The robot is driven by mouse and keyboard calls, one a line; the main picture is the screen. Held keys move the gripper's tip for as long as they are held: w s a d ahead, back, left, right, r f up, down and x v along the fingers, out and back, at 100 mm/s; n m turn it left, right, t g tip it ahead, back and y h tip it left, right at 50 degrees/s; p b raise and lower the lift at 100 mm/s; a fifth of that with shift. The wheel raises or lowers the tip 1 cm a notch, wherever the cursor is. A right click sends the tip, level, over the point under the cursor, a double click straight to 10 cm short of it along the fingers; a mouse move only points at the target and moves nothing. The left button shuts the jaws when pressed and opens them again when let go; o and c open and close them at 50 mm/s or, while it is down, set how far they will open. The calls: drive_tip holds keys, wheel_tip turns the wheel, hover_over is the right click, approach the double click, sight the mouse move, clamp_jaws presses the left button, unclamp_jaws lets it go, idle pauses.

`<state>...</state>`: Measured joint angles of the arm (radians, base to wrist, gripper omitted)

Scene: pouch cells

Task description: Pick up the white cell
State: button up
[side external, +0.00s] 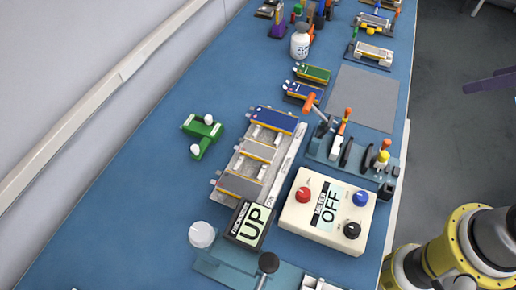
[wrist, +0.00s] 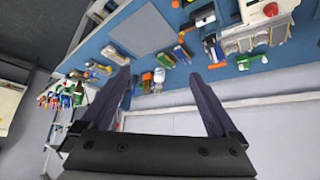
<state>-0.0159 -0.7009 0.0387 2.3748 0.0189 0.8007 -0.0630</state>
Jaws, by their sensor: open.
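My gripper (wrist: 160,76) is open and empty in the wrist view, its two dark fingers wide apart. It is away from the bench, with no cell between the fingers. In the side view, a grey rack holds a blue-topped cell (side external: 273,120), a light grey cell (side external: 259,150) and a darker grey cell (side external: 240,185). A green cell (side external: 313,73) and another blue cell (side external: 302,91) lie beyond the rack. No cell looks plainly white; I cannot tell which one is the white cell. Dark purple bars at the right edge of the side view may be my fingers.
A meter box (side external: 328,212) reading OFF and a thickness gauge (side external: 249,223) reading UP stand near the rack. A lever fixture (side external: 350,150), a green clamp (side external: 202,135) and a white bottle (side external: 300,42) stand on the blue bench. A grey mat (side external: 362,97) is clear.

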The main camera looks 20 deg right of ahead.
drive_tip(key=w+a+r+n+y, duration=0.15)
drive_tip(key=w+a, duration=0.25)
drive_tip(key=w, duration=0.4)
drive_tip(key=n+g+y, duration=0.2)
drive_tip(key=n+g, duration=0.2)
drive_tip(key=n, duration=0.3)
hover_over(256, 149)
drive_tip(key=s+d, duration=0.2)
drive_tip(key=shift+h, duration=0.25)
wheel_tip(256, 149, down, 23)
drive_tip(key=shift+w+a+f, duration=0.1)
drive_tip(key=shift+a+f, duration=0.05)
drive_tip(key=shift+x, duration=2.6)
drive_tip(key=shift+f, duration=0.35)
drive_tip(key=c, duration=1.4)
